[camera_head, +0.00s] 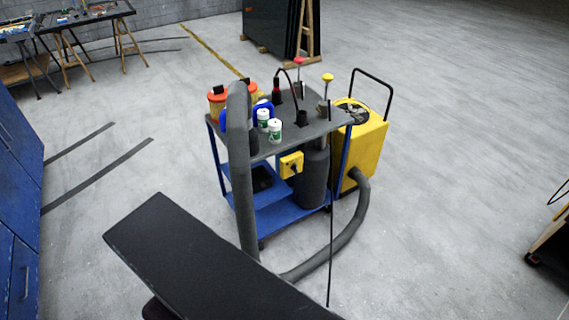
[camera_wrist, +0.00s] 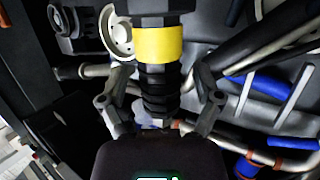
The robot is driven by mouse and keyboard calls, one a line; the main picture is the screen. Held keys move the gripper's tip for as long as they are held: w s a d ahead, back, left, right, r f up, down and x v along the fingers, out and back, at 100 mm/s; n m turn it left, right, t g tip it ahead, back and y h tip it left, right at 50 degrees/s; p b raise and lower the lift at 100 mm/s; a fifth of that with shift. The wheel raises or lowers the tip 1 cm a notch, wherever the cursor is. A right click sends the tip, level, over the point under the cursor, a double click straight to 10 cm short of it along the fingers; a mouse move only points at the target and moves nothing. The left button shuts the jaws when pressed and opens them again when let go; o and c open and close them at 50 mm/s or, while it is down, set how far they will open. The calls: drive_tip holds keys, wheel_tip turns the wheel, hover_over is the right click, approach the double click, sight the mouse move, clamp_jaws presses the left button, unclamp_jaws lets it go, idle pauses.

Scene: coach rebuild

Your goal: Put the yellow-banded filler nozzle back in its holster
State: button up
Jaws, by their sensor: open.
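In the wrist view, the yellow-banded nozzle (camera_wrist: 160,45) shows as a black ribbed body with a wide yellow band. My gripper (camera_wrist: 162,84) is open, with one finger on each side of the black ribbed part below the band; dark gaps show between fingers and nozzle. The nozzle's upper end is cut off by the picture edge, and its lower end is hidden behind my gripper's body. In the head view, a short black cup (camera_head: 302,118) stands on the trolley top; I cannot tell whether it is the holster. My gripper is not visible there.
A blue-framed trolley (camera_head: 285,216) stands mid-floor beside a yellow wheeled unit (camera_head: 373,150). A thick grey hose (camera_head: 345,232) runs along its front. White bottles (camera_head: 274,130) stand on the trolley top. Pipes and blue-sleeved lines (camera_wrist: 262,84) crowd the nozzle's right side.

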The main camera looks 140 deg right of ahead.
clamp_jaws()
drive_tip(key=shift+r, duration=0.1)
drive_tip(key=shift+r+p, duration=2.2)
drive_tip(key=shift+p, duration=0.1)
drive_tip(key=shift+s+f, duration=0.1)
drive_tip(key=shift+s, duration=0.05)
